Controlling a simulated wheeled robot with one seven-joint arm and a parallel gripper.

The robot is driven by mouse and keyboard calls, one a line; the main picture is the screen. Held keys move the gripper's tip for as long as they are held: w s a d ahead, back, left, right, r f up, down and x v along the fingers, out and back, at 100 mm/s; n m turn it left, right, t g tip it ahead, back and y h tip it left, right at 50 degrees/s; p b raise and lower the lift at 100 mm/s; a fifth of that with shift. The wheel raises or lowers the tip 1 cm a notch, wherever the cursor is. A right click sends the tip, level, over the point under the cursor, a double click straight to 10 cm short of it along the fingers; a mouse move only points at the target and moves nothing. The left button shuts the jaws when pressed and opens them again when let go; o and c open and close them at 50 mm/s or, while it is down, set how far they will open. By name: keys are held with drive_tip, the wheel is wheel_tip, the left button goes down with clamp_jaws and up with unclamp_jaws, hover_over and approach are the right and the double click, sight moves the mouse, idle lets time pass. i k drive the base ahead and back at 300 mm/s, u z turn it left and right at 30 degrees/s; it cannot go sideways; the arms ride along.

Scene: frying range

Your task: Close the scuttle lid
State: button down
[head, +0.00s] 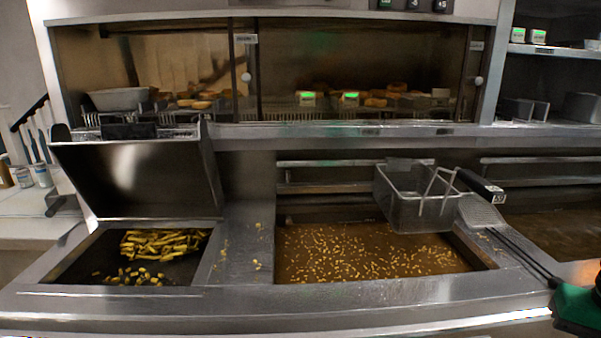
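The scuttle is the steel bin set in the counter at the left, and its rim (62,268) shows around the opening. Its lid (140,180) is a broad steel plate standing raised at the back of the opening, tilted back, so the scuttle is open. Yellow chips (165,243) lie inside, with smaller pieces nearer the front. I cannot make out my gripper in this view, so its place relative to the lid is unknown.
Right of the scuttle is a fryer vat (365,255) of brown oil with floating crumbs. A wire basket (418,200) hangs at its back right. A skimmer (480,213) lies at the right, towards a green handle (575,306). A heated cabinet (215,125) stands behind.

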sight(131, 173)
drive_tip(key=u, duration=0.55)
drive_tip(key=k, duration=1.3)
drive_tip(key=u, duration=1.25)
drive_tip(key=i, duration=1.85)
drive_tip(key=z, duration=0.75)
drive_tip(key=i, duration=0.65)
drive_tip(key=z, duration=2.05)
